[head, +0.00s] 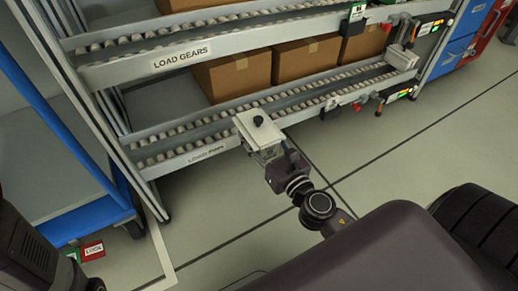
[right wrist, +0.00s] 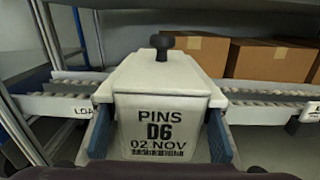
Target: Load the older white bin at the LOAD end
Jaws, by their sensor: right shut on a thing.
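A white bin (head: 259,126) with a lid and black knob is in my right gripper (head: 268,156), over the front rail of the lower roller lane (head: 180,145). In the right wrist view the bin (right wrist: 160,82) faces me and reads "PINS D6 02 NOV". The blue pads of the right gripper (right wrist: 160,135) are closed on both its sides. I cannot tell whether the bin touches the rollers. The lane's label (head: 206,153) starts with "LOAD" and looks like "LOAD PINS". My left gripper is not in view.
Cardboard boxes (head: 232,76) stand in a row behind the lower lane. The upper lane carries a "LOAD GEARS" label (head: 181,57). A rack upright (head: 88,95) and a blue cart (head: 88,218) are at the left. Floor in front is clear.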

